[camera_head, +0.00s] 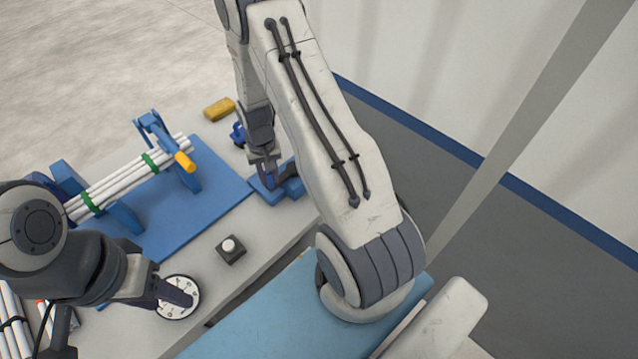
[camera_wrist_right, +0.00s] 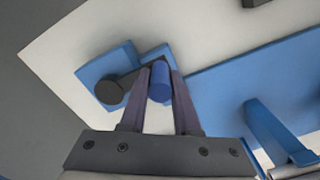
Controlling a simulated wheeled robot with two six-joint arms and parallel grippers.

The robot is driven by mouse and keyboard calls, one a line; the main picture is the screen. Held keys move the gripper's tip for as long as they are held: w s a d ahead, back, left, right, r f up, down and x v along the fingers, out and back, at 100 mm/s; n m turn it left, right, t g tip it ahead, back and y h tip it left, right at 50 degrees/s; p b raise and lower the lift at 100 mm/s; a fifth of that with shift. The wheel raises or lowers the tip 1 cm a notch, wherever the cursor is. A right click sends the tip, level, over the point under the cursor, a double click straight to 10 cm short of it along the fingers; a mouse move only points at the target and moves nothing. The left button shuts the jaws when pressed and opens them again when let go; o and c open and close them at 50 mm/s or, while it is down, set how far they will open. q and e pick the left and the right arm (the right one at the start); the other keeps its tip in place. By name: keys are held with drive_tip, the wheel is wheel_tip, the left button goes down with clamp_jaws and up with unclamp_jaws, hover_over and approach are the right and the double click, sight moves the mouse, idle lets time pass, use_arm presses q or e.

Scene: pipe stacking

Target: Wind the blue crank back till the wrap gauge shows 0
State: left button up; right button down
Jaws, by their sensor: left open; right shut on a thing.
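The blue crank's handle (camera_wrist_right: 159,84) is a short blue cylinder between the fingers of my right gripper (camera_wrist_right: 157,90), which is shut on it. A dark round hub (camera_wrist_right: 115,90) sits beside it on a blue block. In the head view my right gripper (camera_head: 268,178) reaches down to the blue crank base (camera_head: 290,187) at the table's right edge. A round white dial (camera_head: 187,308), apparently the wrap gauge, lies near the front edge. My left gripper (camera_head: 178,294) is open above it and covers part of its face, so I cannot read it.
White pipes (camera_head: 120,183) with green bands lie in blue cradles on a blue plate (camera_head: 205,205). A yellow-handled blue clamp (camera_head: 155,130) stands over them. A black box with a white button (camera_head: 231,250) and a yellow block (camera_head: 219,109) are nearby. More pipes lie at lower left.

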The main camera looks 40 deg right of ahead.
drive_tip(key=shift+w, duration=0.6)
drive_tip(key=w, duration=0.3)
drive_tip(key=shift+w+d, duration=0.2)
drive_tip(key=shift+d, duration=0.1)
drive_tip(key=w+d+b, duration=0.1)
drive_tip(key=w+d, duration=0.1)
drive_tip(key=shift+w, duration=0.3)
